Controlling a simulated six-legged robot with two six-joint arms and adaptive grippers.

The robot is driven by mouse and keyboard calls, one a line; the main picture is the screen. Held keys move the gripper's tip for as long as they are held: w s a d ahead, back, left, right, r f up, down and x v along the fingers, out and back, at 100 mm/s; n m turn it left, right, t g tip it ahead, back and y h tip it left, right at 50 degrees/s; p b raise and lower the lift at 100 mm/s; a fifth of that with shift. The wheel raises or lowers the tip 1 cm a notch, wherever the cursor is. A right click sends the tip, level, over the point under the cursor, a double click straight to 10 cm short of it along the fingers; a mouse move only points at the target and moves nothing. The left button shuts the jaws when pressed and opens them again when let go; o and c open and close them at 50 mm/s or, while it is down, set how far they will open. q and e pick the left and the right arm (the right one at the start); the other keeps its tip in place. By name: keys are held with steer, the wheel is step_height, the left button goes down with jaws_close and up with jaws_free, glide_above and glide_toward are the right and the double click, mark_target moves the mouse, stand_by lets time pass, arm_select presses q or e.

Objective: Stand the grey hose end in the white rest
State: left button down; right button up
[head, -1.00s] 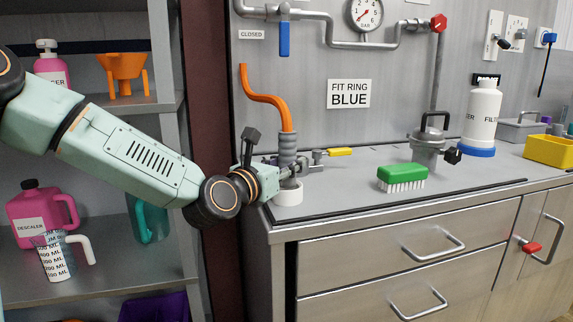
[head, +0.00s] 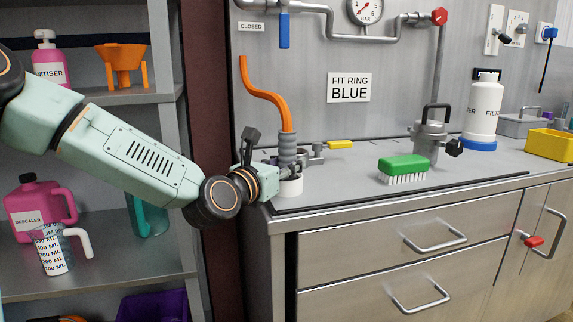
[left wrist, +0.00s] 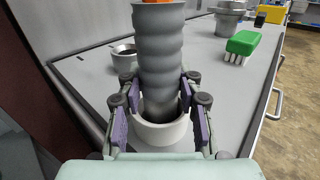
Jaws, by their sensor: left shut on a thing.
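The grey ribbed hose end (head: 287,150), with orange hose rising from its top, stands roughly upright at the counter's left end. It is large in the left wrist view (left wrist: 158,45). The white rest (head: 291,188) is a round cup directly below it. In the left wrist view the hose's lower end shows within the rim of the rest (left wrist: 160,136); whether it touches the bottom is hidden. My left gripper (left wrist: 160,95) is shut on the hose end, with a finger on each side, close above the rest. My right gripper is not in view.
A metal cup fitting (left wrist: 124,54) stands close beside the hose. A green brush (head: 403,168) and a lidded metal pot (head: 432,135) stand farther right on the counter (head: 345,185). Shelves (head: 110,275) with jugs are at left. The counter's front edge is close.

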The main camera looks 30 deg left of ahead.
arm_select(q)
steer(key=shift+f+b, duration=0.35)
steer(key=shift+f, duration=0.05)
steer(key=c, duration=0.8)
jaws_free()
